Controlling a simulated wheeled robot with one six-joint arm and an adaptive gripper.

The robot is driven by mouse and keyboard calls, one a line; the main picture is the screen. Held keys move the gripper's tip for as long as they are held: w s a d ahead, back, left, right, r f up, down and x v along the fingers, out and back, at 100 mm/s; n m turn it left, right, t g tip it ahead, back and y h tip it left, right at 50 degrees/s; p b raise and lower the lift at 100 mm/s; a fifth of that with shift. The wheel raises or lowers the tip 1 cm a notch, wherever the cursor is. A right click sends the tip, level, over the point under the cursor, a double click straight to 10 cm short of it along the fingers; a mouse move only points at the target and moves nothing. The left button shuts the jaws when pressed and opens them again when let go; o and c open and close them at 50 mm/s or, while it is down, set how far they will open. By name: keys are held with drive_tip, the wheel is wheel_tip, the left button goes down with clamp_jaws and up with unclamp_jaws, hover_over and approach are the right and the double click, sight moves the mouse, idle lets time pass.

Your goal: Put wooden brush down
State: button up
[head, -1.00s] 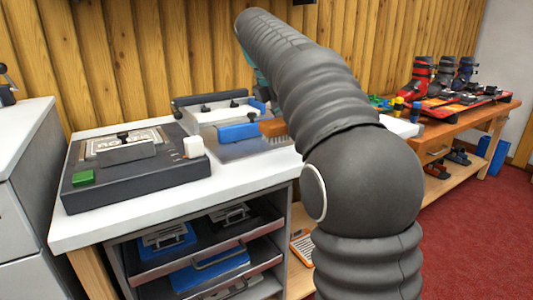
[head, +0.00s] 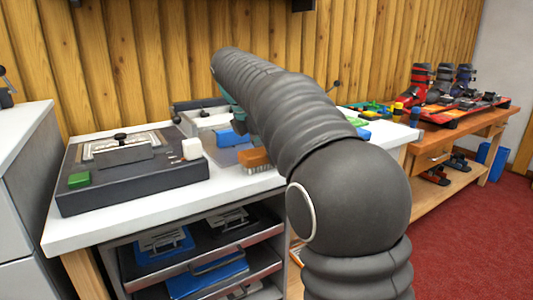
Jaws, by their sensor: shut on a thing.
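The wooden brush (head: 254,157), an orange-brown block with pale bristles facing down, is near the front edge of the white bench top. My gripper (head: 250,140) is shut on it from above. The gripper is mostly hidden behind my dark ribbed arm, so the fingertips do not show clearly. I cannot tell whether the bristles touch the bench top.
A dark machine (head: 135,175) with a green button and a white knob stands left on the bench top (head: 150,215). A grey tray-like unit with a blue block (head: 232,138) is behind the brush. Ski boots (head: 420,85) stand on a wooden bench at right.

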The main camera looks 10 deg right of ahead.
drive_tip(key=o, duration=1.1)
drive_tip(key=shift+f, duration=0.1)
drive_tip(key=p+v, duration=0.3)
drive_tip(key=v, duration=0.9)
drive_tip(key=shift+p, duration=0.4)
drive_tip(key=shift+d, duration=0.1)
drive_tip(key=s+d+f+m+t+y, duration=0.1)
drive_tip(key=s+f+m, duration=0.6)
drive_tip(key=s, duration=0.2)
drive_tip(key=s+d+f+m+t+y, duration=0.1)
drive_tip(key=s+f+m+y, duration=0.1)
drive_tip(key=s+f+m, duration=0.5)
drive_tip(key=s+d+f+m+t+y, duration=0.1)
drive_tip(key=s+d+f+m+t, duration=0.1)
drive_tip(key=s+f+m, duration=0.5)
drive_tip(key=shift+s+f+m, duration=0.1)
drive_tip(key=shift+s+f, duration=0.2)
drive_tip(key=shift+s, duration=0.75)
drive_tip(key=shift+s+f+m, duration=0.1)
drive_tip(key=shift+s+f, duration=0.25)
drive_tip(key=shift+s, duration=0.65)
drive_tip(key=shift+s+f+m, duration=0.1)
drive_tip(key=shift+s+f, duration=0.2)
drive_tip(key=shift+s, duration=0.75)
